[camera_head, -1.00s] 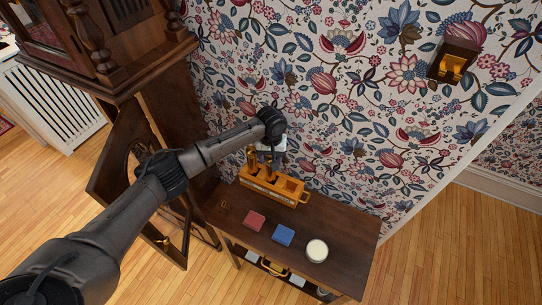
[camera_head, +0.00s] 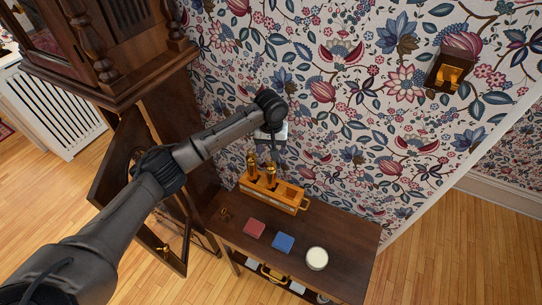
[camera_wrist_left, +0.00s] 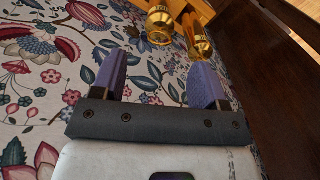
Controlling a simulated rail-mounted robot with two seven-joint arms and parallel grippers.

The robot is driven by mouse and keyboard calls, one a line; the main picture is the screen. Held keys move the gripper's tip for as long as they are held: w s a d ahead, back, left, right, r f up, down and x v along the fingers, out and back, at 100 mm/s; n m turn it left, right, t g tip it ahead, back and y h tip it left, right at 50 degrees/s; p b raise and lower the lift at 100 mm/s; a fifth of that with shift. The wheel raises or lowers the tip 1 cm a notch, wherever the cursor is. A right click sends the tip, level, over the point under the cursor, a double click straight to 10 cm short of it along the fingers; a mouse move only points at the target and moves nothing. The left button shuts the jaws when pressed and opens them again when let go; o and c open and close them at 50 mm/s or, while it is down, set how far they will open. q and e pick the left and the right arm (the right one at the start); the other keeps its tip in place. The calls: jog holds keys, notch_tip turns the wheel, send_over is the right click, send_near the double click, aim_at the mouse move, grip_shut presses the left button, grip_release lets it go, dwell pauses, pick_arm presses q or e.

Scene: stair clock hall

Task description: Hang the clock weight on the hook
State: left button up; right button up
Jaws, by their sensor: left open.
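Two brass clock weights, one on the left (camera_head: 251,164) and one on the right (camera_head: 270,174), stand upright in an orange-yellow carrier (camera_head: 285,200) on a dark side table. My left gripper (camera_head: 277,150) is above the carrier, near the wallpapered wall, open and empty. In the left wrist view its two purple fingers (camera_wrist_left: 160,66) are spread, and the brass weights (camera_wrist_left: 160,24) lie beyond the fingertips, apart from them. The tall clock case (camera_head: 170,120) stands at left with its lower door (camera_head: 120,185) open; I cannot make out a hook inside. My right gripper is not in view.
The side table (camera_head: 345,245) also holds a red block (camera_head: 254,228), a blue block (camera_head: 283,242), a white-topped round object (camera_head: 317,258) and a small brass item (camera_head: 226,213). A wooden wall fixture with brass (camera_head: 450,73) is at upper right.

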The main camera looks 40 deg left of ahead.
pick_arm(q)
jog(key=shift+r, duration=1.85)
jog(key=s+d+f+m+t+h, duration=0.1)
jog(key=s+d+f+m, duration=0.6)
jog(key=s+d+f, duration=0.9)
jog(key=s+m+t, duration=0.2)
jog(key=s, duration=2)
jog(key=shift+a+f+t+y, duration=0.25)
jog(key=shift+a+t+y, duration=0.05)
jog(key=shift+y, duration=0.1)
jog(key=shift+s+r, duration=0.1)
jog(key=shift+r, duration=0.05)
